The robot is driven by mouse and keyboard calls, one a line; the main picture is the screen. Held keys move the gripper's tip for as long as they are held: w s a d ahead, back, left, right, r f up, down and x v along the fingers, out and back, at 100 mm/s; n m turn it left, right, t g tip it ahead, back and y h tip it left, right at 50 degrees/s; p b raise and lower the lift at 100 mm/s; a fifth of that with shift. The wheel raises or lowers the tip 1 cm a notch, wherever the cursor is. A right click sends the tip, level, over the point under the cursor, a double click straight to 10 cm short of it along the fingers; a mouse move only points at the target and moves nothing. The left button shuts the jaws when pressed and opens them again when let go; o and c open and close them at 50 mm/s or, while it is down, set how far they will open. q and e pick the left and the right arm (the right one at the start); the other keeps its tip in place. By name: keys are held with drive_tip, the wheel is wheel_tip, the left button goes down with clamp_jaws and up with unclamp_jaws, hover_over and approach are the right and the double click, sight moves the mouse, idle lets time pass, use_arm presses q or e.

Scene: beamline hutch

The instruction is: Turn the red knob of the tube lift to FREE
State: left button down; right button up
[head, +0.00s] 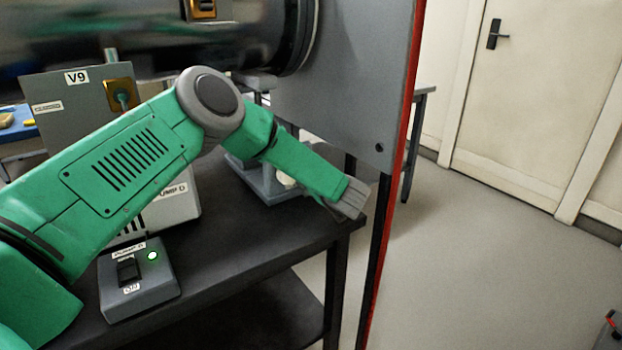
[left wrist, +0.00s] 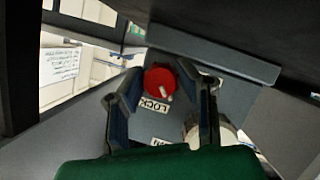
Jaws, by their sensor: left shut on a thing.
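The red knob (left wrist: 159,82) sits on the grey face of the tube lift (left wrist: 150,127) in the left wrist view. A white mark on the knob points toward its lower right. A LOCK label (left wrist: 154,106) lies just below it; a second label (left wrist: 170,143) is partly hidden by my green wrist, its word not readable. My left gripper (left wrist: 161,72) has a finger on each side of the knob and is shut on it. In the head view my left gripper (head: 347,199) points down past the bench's right corner, and the knob is hidden. My right gripper is not in view.
A dark bench (head: 240,238) carries a switch box (head: 138,285) with a lit green lamp. A large dark tube (head: 150,40) runs above. A grey panel with a red edge (head: 398,150) stands right of my gripper. Open floor (head: 480,260) and a door (head: 535,100) lie beyond.

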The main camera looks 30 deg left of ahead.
use_arm(q)
drive_tip(key=shift+s+d+f+n+t, duration=0.1)
drive_tip(key=shift+d+n+t, duration=0.1)
drive_tip(key=shift+n+t, duration=0.3)
drive_tip(key=shift+f+n+t+b, duration=0.15)
drive_tip(key=shift+n+t+b, duration=0.35)
drive_tip(key=shift+n, duration=0.6)
drive_tip(key=n+t+b, duration=0.2)
drive_tip(key=n, duration=0.2)
drive_tip(key=shift+s+f, duration=0.15)
drive_tip(key=shift+a+b, duration=0.1)
drive_tip(key=shift+b, duration=0.2)
drive_tip(key=c, duration=1.4)
unclamp_jaws()
drive_tip(key=shift+o, duration=1)
drive_tip(key=shift+n+y, duration=0.3)
drive_tip(key=shift+r, duration=0.2)
